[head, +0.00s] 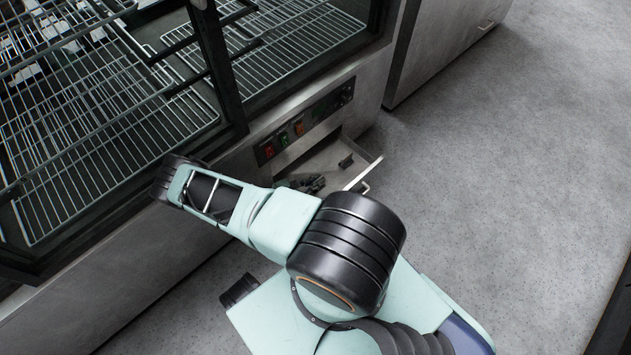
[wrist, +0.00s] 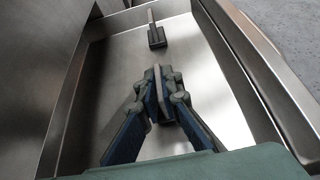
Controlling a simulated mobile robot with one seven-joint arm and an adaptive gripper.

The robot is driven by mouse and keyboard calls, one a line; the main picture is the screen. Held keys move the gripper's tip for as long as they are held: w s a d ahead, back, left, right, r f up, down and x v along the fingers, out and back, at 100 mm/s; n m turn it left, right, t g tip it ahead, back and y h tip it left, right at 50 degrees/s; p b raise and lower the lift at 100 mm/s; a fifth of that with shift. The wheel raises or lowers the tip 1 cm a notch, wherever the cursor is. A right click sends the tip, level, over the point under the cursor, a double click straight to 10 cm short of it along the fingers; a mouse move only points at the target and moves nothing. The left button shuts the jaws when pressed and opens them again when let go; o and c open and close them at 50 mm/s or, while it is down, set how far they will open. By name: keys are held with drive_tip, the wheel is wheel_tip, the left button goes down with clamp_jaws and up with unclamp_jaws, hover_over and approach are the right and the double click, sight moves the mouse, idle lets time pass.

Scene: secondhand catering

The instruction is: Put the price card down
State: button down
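In the wrist view my gripper (wrist: 160,88) points down into an open metal drawer (wrist: 198,62). Its two fingers are close together on a thin, pale, upright piece, seen nearly edge-on, which looks like the price card (wrist: 157,76). The fingers hide most of it, and I cannot tell whether its lower end touches the drawer floor. A small dark block with a thin upright piece (wrist: 156,38) stands farther along the drawer, apart from my gripper. In the head view my gripper (head: 308,184) shows small and dark at the open drawer (head: 326,161), partly behind my arm.
The drawer walls (wrist: 255,78) rise on both sides of my gripper. The drawer sits under a control panel (head: 305,125) with coloured switches, below a glass cabinet with wire racks (head: 90,120). Grey floor (head: 500,170) is clear at the right.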

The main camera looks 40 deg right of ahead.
drive_tip(key=shift+f, duration=0.1)
drive_tip(key=c, duration=2.1)
unclamp_jaws()
drive_tip(key=p+v, duration=0.3)
drive_tip(key=v, duration=0.9)
